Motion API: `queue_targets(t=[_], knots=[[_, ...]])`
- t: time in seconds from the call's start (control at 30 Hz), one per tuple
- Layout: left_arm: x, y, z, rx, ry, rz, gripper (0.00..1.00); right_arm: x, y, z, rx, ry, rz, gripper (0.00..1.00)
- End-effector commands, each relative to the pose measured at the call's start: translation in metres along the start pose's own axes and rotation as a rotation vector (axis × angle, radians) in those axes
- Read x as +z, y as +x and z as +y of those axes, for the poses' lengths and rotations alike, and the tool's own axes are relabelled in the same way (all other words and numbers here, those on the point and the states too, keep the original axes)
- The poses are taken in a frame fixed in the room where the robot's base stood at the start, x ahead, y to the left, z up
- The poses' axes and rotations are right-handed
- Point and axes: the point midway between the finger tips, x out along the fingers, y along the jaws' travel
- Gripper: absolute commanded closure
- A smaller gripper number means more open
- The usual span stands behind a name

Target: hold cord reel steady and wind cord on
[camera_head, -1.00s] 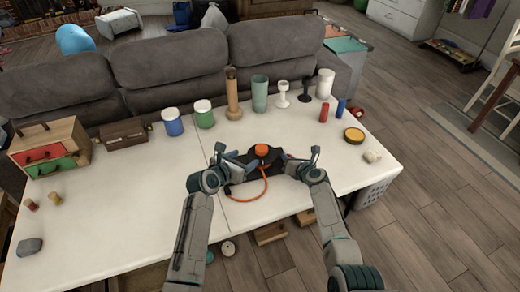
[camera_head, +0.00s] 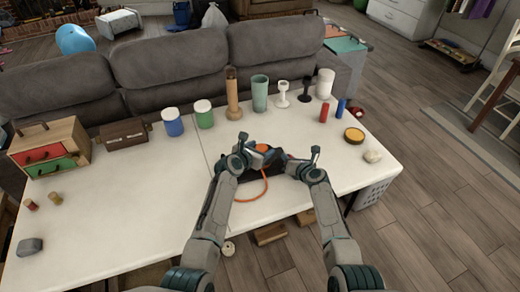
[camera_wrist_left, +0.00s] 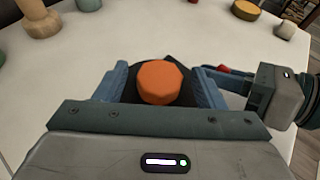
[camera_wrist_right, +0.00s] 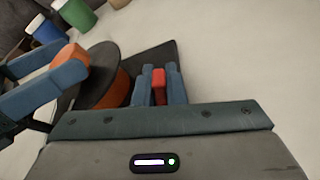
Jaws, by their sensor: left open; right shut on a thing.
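The cord reel (camera_wrist_right: 100,75) has dark round flanges with orange cord between them and stands on a black base (camera_wrist_right: 158,58) on the white table. An orange eight-sided knob (camera_wrist_left: 160,82) tops it. My left gripper (camera_wrist_left: 161,78) is open, its blue fingers either side of the knob with gaps showing. My right gripper (camera_wrist_right: 159,72) is shut on a small red piece (camera_wrist_right: 159,88) beside the reel; what it belongs to is unclear. A loose orange cord (camera_head: 262,190) curves from the reel toward the table's front. In the head view the grippers partly hide the reel.
A drawer box (camera_head: 50,147) stands at left, a yellow tin (camera_head: 354,135) at right. The table's left middle is clear.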

Motion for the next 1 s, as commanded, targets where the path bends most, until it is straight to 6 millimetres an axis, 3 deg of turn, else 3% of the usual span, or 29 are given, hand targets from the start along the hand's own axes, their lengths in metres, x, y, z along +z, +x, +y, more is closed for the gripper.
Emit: queue_targets(t=[0.17, 0.4, 0.43, 0.77, 1.0], knots=[[-0.0001, 0.0, -0.0001, 0.0, 0.0, 0.0, 0.37, -0.0002, 0.0, -0.0001, 0.0, 0.0, 0.0, 1.0], [-0.0002, -0.0002, -0.0001, 0.0, 0.0, 0.0, 0.8, -0.0002, 0.0, -0.0001, 0.0, 0.0, 0.0, 1.0], [-0.0002, -0.0002, -0.0001, 0.0, 0.0, 0.0, 0.81, -0.0002, 0.0, -0.0001, 0.0, 0.0, 0.0, 1.0], [-0.0016, 0.0003, 0.0013, -0.042, 0.016, 0.007, 0.81, -0.0002, 0.0, -0.0001, 0.0, 0.0, 0.0, 1.0], [-0.0021, 0.0007, 0.0042, -0.178, 0.073, 0.01, 0.81, -0.0001, 0.0, 0.0002, 0.0, 0.0, 0.0, 1.0]])
